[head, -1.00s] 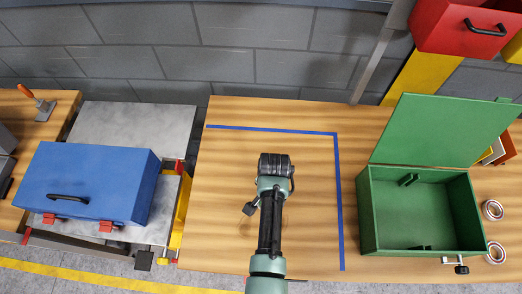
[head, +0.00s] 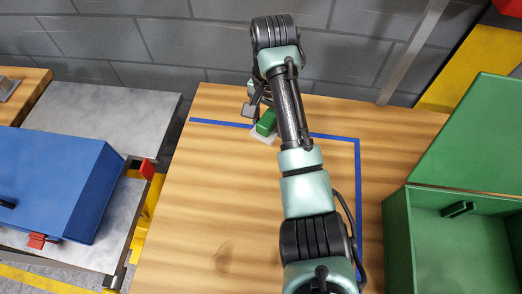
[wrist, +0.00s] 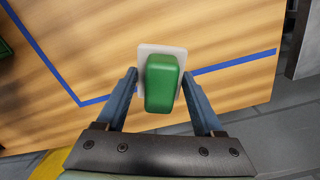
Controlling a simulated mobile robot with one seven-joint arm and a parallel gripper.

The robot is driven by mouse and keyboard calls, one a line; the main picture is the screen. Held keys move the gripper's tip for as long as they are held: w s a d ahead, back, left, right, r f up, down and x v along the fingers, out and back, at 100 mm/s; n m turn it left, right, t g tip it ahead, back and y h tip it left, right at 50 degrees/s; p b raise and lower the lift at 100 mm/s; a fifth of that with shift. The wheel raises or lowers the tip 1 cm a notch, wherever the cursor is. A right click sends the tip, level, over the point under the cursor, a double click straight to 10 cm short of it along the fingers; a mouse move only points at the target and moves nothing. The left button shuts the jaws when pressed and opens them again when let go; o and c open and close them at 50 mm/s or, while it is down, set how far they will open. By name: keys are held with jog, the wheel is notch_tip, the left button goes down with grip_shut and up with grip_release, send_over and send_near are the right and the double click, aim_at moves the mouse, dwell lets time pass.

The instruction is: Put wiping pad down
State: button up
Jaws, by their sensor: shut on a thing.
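The wiping pad has a green block-shaped grip on a pale flat base. In the wrist view the wiping pad (wrist: 163,84) sits between the two fingers of my gripper (wrist: 160,75), which is shut on it. In the head view the wiping pad (head: 266,123) shows beside my arm, over the far part of the wooden table, near the blue tape line. My arm hides part of it and most of the fingers there. I cannot tell whether its base touches the tabletop.
Blue tape (head: 345,139) marks a corner on the wooden table (head: 200,210). An open green box (head: 400,240) stands at the right. A blue case (head: 60,185) lies on a grey surface at the left. The grey block wall rises behind. The table's left middle is clear.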

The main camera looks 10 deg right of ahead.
aim_at(269, 151)
notch_tip(269, 151, down, 10)
jog(key=shift+r, duration=0.1)
dwell(0.4)
jog(key=shift+s+f, duration=0.25)
jog(key=shift+f, duration=0.45)
jog(key=o, duration=1.5)
jog(key=shift+f, duration=0.1)
jog(key=shift+c, duration=0.2)
jog(key=shift+d, duration=0.1)
jog(key=shift+r, duration=0.45)
jog(key=r, duration=1.2)
jog(key=shift+w+r, duration=0.25)
jog(key=shift+r, duration=0.1)
